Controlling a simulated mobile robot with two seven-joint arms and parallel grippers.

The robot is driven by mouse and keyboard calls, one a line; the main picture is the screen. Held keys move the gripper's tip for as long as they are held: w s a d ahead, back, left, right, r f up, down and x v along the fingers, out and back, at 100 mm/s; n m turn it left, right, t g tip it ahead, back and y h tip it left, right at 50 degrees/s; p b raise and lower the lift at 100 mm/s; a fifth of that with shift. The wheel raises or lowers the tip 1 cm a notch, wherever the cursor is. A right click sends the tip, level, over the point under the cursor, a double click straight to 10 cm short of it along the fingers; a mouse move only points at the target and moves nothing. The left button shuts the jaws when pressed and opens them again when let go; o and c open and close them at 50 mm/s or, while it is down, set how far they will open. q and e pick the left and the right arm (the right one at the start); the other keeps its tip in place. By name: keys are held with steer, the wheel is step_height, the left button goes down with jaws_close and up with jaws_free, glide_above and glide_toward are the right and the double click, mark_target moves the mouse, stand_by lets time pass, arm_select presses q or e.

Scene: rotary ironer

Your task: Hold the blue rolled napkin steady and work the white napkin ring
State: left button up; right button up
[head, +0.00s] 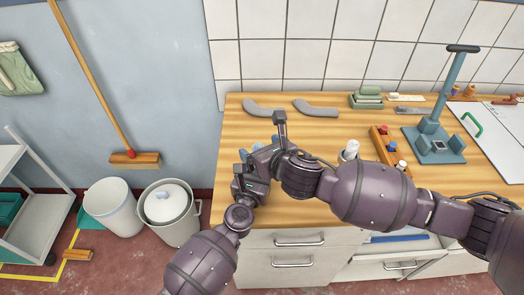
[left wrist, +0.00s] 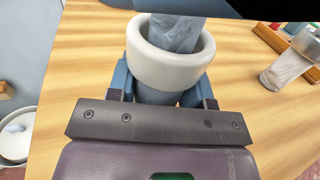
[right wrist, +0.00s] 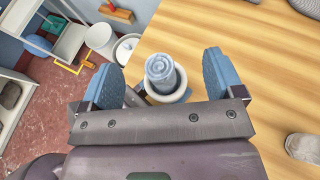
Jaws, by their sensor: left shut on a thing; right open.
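The blue rolled napkin stands roughly upright, its coiled end showing in the right wrist view (right wrist: 160,70) and its side in the left wrist view (left wrist: 172,34). The white napkin ring (left wrist: 142,68) is around it, just above my left fingers; part of its rim shows in the right wrist view (right wrist: 180,96). My left gripper (left wrist: 163,92) is shut on the napkin below the ring. My right gripper (right wrist: 167,78) is open, its fingers on either side of the napkin's upper end, apart from it. In the head view, my grippers largely hide napkin and ring.
A pale rolled cloth (head: 351,149) stands right of my grippers on the wooden counter (head: 240,118). A wooden rack (head: 383,141), a blue press stand (head: 434,145) and two grey curved pieces (head: 316,108) are also there. Bins (head: 112,205) stand below the counter's left edge.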

arm_select(q)
steer(key=shift+s+d+f, duration=0.1)
arm_select(e)
steer(key=shift+o, duration=0.4)
steer(key=shift+s+a+r, duration=0.1)
steer(key=shift+a+r, duration=0.05)
steer(key=shift+r, duration=0.45)
steer(key=shift+a+r, duration=0.1)
steer(key=shift+r, duration=0.45)
step_height(320, 180, up, 8)
steer(key=shift+d, duration=0.2)
steer(key=shift+f, duration=0.1)
arm_select(q)
steer(key=o, duration=0.8)
steer(key=shift+c, duration=0.2)
